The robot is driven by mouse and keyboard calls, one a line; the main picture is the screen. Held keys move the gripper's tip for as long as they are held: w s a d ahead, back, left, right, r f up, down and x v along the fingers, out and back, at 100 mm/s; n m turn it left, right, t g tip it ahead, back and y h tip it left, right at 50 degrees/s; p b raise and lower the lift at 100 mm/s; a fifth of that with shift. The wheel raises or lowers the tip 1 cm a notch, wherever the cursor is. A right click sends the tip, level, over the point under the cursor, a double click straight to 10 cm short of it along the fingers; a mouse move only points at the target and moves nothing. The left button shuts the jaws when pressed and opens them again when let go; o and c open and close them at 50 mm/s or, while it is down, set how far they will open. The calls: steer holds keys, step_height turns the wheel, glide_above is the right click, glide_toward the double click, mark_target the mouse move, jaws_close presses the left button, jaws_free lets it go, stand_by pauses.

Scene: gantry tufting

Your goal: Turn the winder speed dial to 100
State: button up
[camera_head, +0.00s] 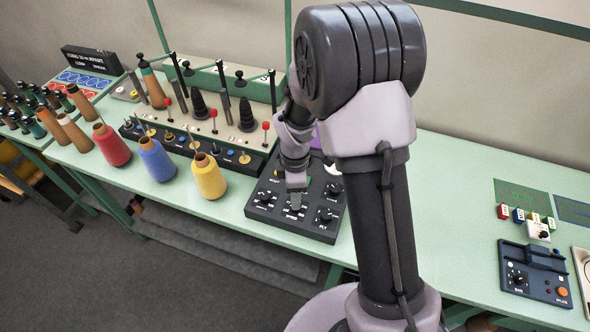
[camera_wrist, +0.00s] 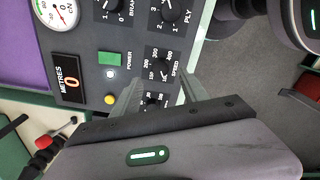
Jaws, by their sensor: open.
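The dark winder control panel (camera_head: 262,213) stands on the green table, below my arm. Its speed dial (camera_wrist: 161,72) is a black knob on a square plate with SPEED beside it and numbers around it. The pointer is too small to read with certainty. My gripper (camera_wrist: 163,92) is open, with one finger to either side just below the dial in the wrist view. In the head view my gripper (camera_head: 296,200) points down over the SPEED label and hides most of that knob. I cannot tell whether the fingers touch it.
Close neighbours are the brake knob (camera_wrist: 115,8), the ply knob (camera_wrist: 169,11), a green power button (camera_wrist: 109,58) and a further knob (camera_wrist: 153,101) near the fingers. A yellow cone (camera_head: 209,177) stands left of the panel.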

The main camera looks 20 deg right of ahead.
step_height(320, 180, up, 12)
steer(key=p, duration=0.2)
steer(key=s+a+m+t+y+b, duration=0.1)
steer(key=s+a+m+t+b, duration=0.1)
steer(key=s+m+b, duration=0.6)
steer(key=s+a+r+m+t+y+b, duration=0.1)
steer(key=s+a+m+t+b, duration=0.1)
steer(key=s+m+b, duration=0.6)
steer(key=s+m+t, duration=0.1)
steer(key=s+m, duration=0.2)
steer(key=shift+m+t+b, duration=0.35)
steer(key=shift+m+t, duration=0.05)
steer(key=shift+s, duration=0.1)
